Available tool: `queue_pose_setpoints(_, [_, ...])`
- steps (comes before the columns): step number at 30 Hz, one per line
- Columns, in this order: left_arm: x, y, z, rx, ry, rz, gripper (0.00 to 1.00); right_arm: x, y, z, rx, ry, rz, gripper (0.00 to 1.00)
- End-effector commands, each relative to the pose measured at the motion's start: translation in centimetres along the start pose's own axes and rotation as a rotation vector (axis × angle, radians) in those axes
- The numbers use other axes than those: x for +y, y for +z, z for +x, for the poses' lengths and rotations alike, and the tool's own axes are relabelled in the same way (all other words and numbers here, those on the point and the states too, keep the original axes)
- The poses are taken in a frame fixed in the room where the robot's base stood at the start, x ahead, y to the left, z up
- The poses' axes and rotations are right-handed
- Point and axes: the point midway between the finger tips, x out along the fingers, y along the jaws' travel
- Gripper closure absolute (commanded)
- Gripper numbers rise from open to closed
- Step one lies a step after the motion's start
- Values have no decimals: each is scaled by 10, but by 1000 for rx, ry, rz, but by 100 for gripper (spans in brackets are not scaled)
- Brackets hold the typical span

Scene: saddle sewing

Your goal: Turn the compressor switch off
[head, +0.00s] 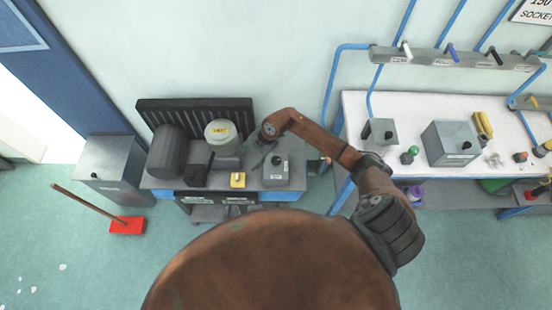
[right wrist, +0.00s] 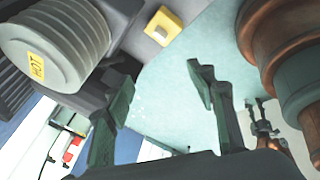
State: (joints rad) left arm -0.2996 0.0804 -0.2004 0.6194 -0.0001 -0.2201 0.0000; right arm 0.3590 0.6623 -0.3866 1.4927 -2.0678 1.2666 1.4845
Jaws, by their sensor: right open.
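The compressor has a dark ribbed tank (head: 166,152) and a pale round motor (head: 220,136) with a yellow label. In the right wrist view the motor (right wrist: 55,50) fills the upper left, and its label reads HOT. A yellow switch box (head: 238,180) with a light switch piece sits at the front edge of the unit; it also shows at the top of the right wrist view (right wrist: 158,26). My right gripper (head: 253,152) is above the unit, right of the motor and behind the switch box. In the right wrist view its fingers (right wrist: 160,80) are apart and empty. My left gripper is out of view.
A grey box with a dark knob (head: 276,172) stands right of the switch box. A metal bin (head: 112,170) and a red broom (head: 127,225) are on the left. A white workbench (head: 350,110) with boxes and tools stands on the right. Open green floor lies in front.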

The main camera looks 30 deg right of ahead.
Motion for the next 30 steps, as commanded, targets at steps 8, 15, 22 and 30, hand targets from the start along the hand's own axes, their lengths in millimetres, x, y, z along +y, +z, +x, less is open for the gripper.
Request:
queue_pose_setpoints(8, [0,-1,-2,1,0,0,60,-52,103,-35,-321,-297,144,49])
queue_pose_setpoints(15, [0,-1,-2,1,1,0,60,-65,116,-15,-340,-319,160,49])
queue_pose_setpoints(22, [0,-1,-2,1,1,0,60,-76,126,17,-339,-316,158,49])
queue_pose_setpoints(30, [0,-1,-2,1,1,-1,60,-81,131,31,-340,-314,155,49])
